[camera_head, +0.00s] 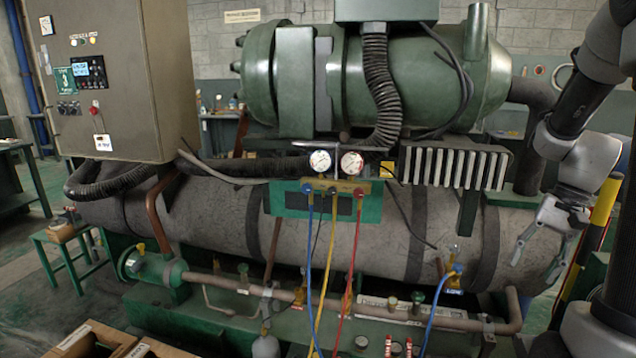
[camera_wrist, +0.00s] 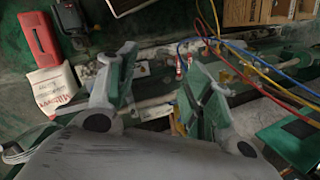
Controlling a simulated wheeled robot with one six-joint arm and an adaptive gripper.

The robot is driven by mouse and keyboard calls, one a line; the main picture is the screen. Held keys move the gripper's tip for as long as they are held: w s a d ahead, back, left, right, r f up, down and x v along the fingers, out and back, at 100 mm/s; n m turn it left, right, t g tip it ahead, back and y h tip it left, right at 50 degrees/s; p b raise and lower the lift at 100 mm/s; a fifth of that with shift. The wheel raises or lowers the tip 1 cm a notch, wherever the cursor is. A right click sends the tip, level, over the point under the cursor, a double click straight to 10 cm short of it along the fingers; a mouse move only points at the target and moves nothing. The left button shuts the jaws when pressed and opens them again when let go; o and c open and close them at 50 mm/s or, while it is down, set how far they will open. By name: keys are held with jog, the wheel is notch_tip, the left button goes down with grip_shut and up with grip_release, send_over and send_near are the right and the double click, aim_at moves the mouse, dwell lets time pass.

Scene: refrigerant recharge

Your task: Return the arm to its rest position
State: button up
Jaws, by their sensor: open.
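My arm comes in from the right side of the head view. My gripper (camera_head: 541,232) hangs in front of the right end of the large grey tank (camera_head: 225,222). In the wrist view my gripper (camera_wrist: 158,88) shows two fingers with green pads, spread apart with nothing between them. The gauge manifold with two round gauges (camera_head: 336,162) is mounted at the middle of the machine, left of my gripper. Blue (camera_head: 310,270), yellow (camera_head: 322,260) and red (camera_head: 352,270) hoses hang from it. A blue hose end sits at a valve (camera_head: 457,268) left of my gripper.
A control cabinet (camera_head: 120,95) stands at the left, and a green compressor (camera_head: 400,85) is above the tank. A yellow and black post (camera_head: 598,215) is close to my arm at the right. The wrist view shows a red object (camera_wrist: 39,38) and a white printed bag (camera_wrist: 52,88).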

jog(key=s+a+r+n+t+h, duration=0.3)
jog(key=s+a+r+n+t, duration=0.2)
jog(key=s+a+r+n, duration=0.3)
jog(key=s+a+r, duration=0.2)
jog(key=s+r, duration=0.1)
jog(key=r, duration=0.1)
jog(key=shift+s+a+r+h, duration=0.15)
jog(key=shift+s+a+h, duration=0.15)
